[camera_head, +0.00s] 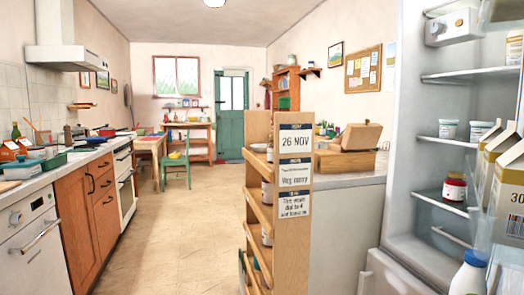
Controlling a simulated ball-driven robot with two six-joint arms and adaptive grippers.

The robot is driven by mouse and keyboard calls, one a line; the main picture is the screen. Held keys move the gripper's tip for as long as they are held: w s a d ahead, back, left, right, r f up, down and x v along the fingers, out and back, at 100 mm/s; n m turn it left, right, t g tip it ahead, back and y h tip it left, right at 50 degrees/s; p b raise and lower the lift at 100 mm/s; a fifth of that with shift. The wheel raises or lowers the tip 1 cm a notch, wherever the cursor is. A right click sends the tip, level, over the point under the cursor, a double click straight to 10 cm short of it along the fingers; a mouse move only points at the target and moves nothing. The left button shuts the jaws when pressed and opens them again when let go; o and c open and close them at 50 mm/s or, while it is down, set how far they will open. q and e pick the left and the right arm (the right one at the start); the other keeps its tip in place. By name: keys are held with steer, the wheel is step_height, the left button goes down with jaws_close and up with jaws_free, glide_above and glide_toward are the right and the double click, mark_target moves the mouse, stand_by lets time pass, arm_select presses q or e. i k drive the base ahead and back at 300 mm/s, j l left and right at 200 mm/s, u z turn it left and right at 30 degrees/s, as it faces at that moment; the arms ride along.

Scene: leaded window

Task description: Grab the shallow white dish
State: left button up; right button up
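A small white dish or bowl (259,147) shows at the top left of the wooden shelf unit, partly hidden by its upright end panel. It is too small to tell whether it is the shallow white dish or what it rests on. No other clear shallow white dish shows. Neither of my grippers is in view.
An open fridge (404,195) with jars and cartons stands close on the right. The wooden shelf unit (292,235) stands before a grey counter (345,181). A long counter (75,164) lines the left. The floor (182,225) between is clear towards a green chair (175,172).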

mark_target(258, 148)
steer(key=i+j+z, duration=0.15)
steer(key=i+j, duration=1.15)
